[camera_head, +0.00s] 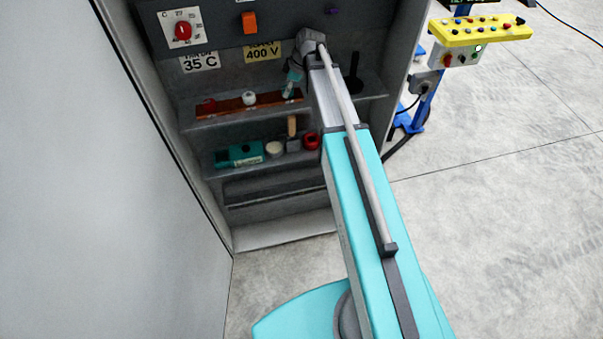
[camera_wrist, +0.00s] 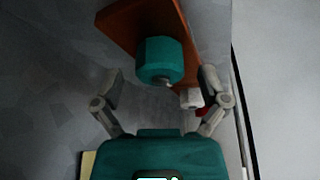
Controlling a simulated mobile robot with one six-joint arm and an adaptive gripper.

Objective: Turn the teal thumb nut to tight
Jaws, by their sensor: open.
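The teal thumb nut (camera_wrist: 158,58) is a faceted knob on an orange-brown bar (camera_wrist: 122,25) in the wrist view, with a small metal stud end showing at its lower edge. My gripper (camera_wrist: 160,76) is open, one finger to each side of the nut in the picture, with clear gaps and no visible contact. I cannot tell whether the fingertips reach its depth. In the head view the bar (camera_head: 228,108) lies on the upper shelf, and my gripper (camera_head: 293,78) is at its right end. The nut is hard to tell from my gripper there.
A white nut (camera_head: 249,98) and a red nut (camera_head: 209,105) sit farther left on the bar. The lower shelf (camera_head: 225,174) holds a teal box (camera_head: 238,154) and small items. A panel with a red dial (camera_head: 183,31) is above. A dark upright part (camera_head: 354,72) stands right of my arm.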

